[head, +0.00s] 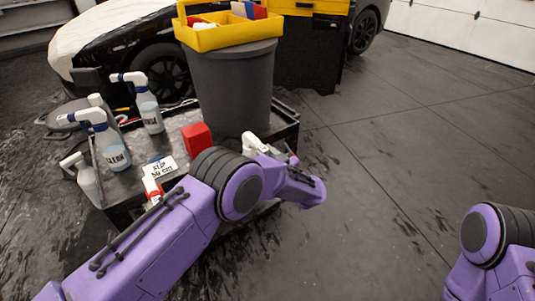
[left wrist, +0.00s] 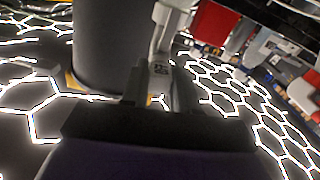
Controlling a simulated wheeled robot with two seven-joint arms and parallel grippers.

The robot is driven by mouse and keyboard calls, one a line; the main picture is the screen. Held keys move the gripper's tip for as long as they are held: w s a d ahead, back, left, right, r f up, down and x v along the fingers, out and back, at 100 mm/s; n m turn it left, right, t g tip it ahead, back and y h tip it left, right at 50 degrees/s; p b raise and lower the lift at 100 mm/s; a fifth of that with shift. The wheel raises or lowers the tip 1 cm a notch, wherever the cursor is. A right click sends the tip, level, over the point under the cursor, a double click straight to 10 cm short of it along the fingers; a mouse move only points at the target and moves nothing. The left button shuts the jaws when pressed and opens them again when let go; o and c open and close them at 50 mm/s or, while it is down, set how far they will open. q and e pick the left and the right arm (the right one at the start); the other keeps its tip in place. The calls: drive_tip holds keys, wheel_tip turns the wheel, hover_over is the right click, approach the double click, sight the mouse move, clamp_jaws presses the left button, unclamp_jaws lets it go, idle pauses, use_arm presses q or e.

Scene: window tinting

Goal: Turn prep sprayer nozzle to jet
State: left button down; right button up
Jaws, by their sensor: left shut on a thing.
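My left gripper (left wrist: 159,88) is shut on a white and grey sprayer (left wrist: 160,62), one finger on each side. A small dark mark shows on the sprayer between the fingers, too blurred to read. In the head view a white part (head: 252,145), probably its head, shows above my left arm at the cart's right edge. The arm hides most of it and the fingers. The nozzle's setting cannot be made out. My right arm shows at the lower right of the head view, but its gripper does not.
A grey bin (head: 232,85) with a yellow tray (head: 228,36) stands close behind the gripper. The floor right is clear.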

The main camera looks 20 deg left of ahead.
use_arm(q)
drive_tip(key=shift+m, duration=0.6)
drive_tip(key=c, duration=0.9)
unclamp_jaws()
drive_tip(key=b+v, duration=0.1)
drive_tip(key=v, duration=0.9)
drive_tip(key=shift+s+d, duration=0.2)
drive_tip(key=shift+s, duration=0.05)
